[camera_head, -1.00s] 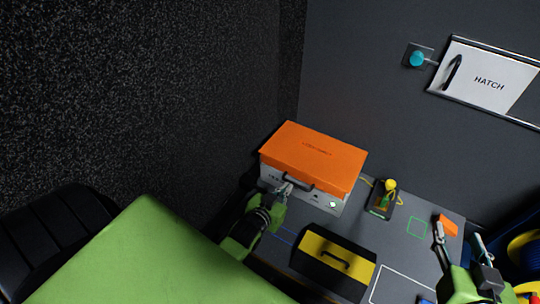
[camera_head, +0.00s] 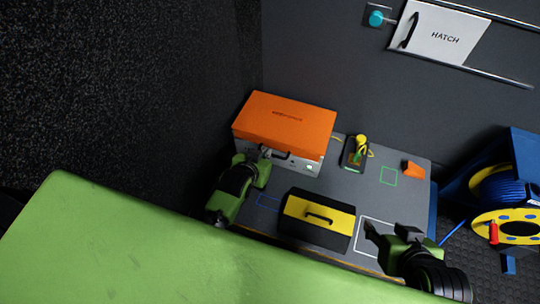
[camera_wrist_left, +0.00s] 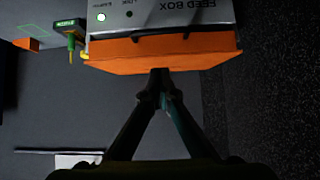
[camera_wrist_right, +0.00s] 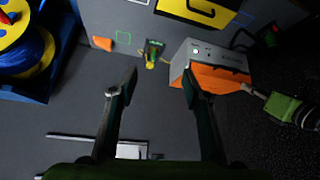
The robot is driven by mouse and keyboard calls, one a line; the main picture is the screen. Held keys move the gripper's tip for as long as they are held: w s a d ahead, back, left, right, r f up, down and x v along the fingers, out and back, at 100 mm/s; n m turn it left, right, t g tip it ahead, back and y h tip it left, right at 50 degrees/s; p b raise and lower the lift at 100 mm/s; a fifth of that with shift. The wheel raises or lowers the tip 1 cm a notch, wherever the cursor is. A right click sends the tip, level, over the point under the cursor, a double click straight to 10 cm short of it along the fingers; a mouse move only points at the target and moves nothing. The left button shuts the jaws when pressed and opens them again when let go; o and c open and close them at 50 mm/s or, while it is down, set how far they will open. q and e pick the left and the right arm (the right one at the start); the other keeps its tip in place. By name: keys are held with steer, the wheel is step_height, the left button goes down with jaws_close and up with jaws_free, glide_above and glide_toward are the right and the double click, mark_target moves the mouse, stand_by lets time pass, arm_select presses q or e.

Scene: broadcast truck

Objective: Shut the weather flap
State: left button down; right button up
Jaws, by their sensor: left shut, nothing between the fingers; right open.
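My right gripper (camera_head: 385,230) is open and empty over the bench's front right.
A black and yellow case (camera_head: 317,219) sits in front of the feed box. A small device with a yellow knob (camera_head: 355,152) and an orange block (camera_head: 413,169) lie to its right. A hatch (camera_head: 438,34) is on the back wall.

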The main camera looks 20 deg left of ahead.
steer(key=w+a+r+t+y+b, duration=0.2)
steer(key=w+a+r+t+b, duration=0.15)
steer(key=w+r+t, duration=0.5)
arm_select(q)
steer(key=w+f+b, duration=0.1)
steer(key=w+f, duration=0.4)
steer(key=f, duration=0.2)
steer(key=shift+f, duration=0.3)
arm_select(e)
step_height(320, 180, up, 13)
steer(key=w+a+t+y, duration=0.1)
steer(key=w+a+t, duration=0.1)
steer(key=t, duration=0.2)
steer(key=shift+w+r+n+y, duration=0.2)
steer(key=shift+n+y, duration=0.1)
steer(key=shift+y, duration=0.1)
arm_select(q)
steer(key=shift+s, duration=0.1)
arm_select(e)
steer(key=shift+a, duration=0.1)
arm_select(q)
step_height(320, 180, down, 4)
steer(key=shift+d+r+b, duration=0.1)
steer(key=shift+b, duration=0.65)
arm_select(e)
step_height(320, 180, up, 6)
steer(key=s+t+y, duration=0.1)
steer(key=s+t, duration=0.2)
steer(key=t, duration=0.1)
steer(key=shift+r, duration=0.25)
